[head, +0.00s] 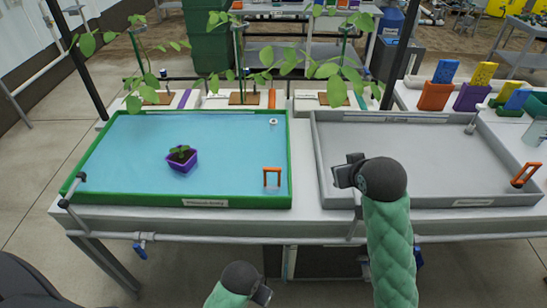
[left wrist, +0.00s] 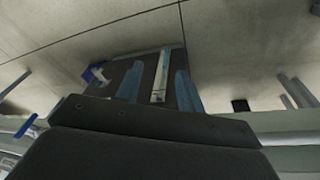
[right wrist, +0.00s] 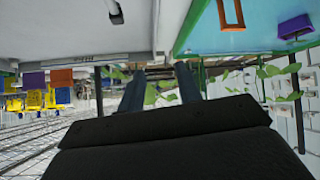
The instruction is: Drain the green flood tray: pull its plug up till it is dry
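The green flood tray (head: 190,203) holds a sheet of blue water. An orange plug handle (head: 272,170) stands upright in its front right corner; it also shows in the right wrist view (right wrist: 241,14). My right gripper (head: 341,174) is right of that handle, above the grey tray's left edge, apart from the handle. Its fingers (right wrist: 158,92) are spread with nothing between them. My left gripper (head: 264,294) is low in front of the bench, its fingers (left wrist: 157,85) apart, with nothing visibly held. The plug's lower part is hard to make out under the water.
A purple pot with a seedling (head: 181,160) sits in the water. A small white fitting (head: 273,122) is at the back right. The grey tray (head: 420,150) looks dry, with an orange handle (head: 525,174) at its right. Tall plants (head: 240,60) stand behind. A bench-front rail (head: 220,238) runs below.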

